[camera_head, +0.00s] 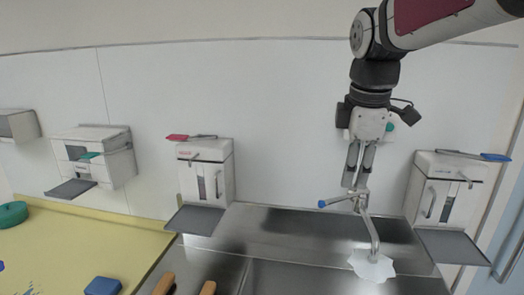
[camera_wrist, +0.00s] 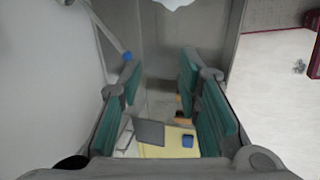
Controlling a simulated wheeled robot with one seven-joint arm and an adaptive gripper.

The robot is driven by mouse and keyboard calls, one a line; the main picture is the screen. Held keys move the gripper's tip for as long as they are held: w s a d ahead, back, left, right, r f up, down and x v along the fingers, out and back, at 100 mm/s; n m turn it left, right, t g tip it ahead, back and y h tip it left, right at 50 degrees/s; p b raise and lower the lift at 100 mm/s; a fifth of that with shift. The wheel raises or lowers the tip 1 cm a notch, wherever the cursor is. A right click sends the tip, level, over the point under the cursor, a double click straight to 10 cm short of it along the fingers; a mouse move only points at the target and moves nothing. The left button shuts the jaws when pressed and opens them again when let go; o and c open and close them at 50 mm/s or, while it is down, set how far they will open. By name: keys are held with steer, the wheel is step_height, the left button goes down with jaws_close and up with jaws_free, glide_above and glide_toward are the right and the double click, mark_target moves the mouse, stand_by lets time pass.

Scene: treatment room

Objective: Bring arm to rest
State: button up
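My arm comes in from the upper right in the head view, and my gripper (camera_head: 356,186) hangs pointing down in front of the white wall. It is just above or in front of the metal tap (camera_head: 368,228) with a blue-ended lever; whether they touch cannot be told. In the wrist view my gripper (camera_wrist: 158,80) has its two green-padded fingers apart, with nothing between them.
A steel counter (camera_head: 280,225) with sinks lies below. A white crumpled patch (camera_head: 371,266) is under the spout. Wall dispensers (camera_head: 205,172) and (camera_head: 447,190) flank the tap. A yellow table (camera_head: 80,245) stands left, with a blue block (camera_head: 102,286) and green ring (camera_head: 12,214).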

steer(key=s+f+m+t, duration=0.1)
steer(key=s+f+m, duration=0.2)
steer(key=s+m, duration=0.4)
steer(key=s+d+f+m+t, duration=0.1)
steer(key=s+f+m, duration=0.3)
steer(key=s+m, duration=0.4)
steer(key=s+b, duration=0.1)
steer(key=s, duration=0.4)
steer(key=shift+t+y, duration=0.3)
steer(key=shift+s, duration=0.1)
stand_by(4.9)
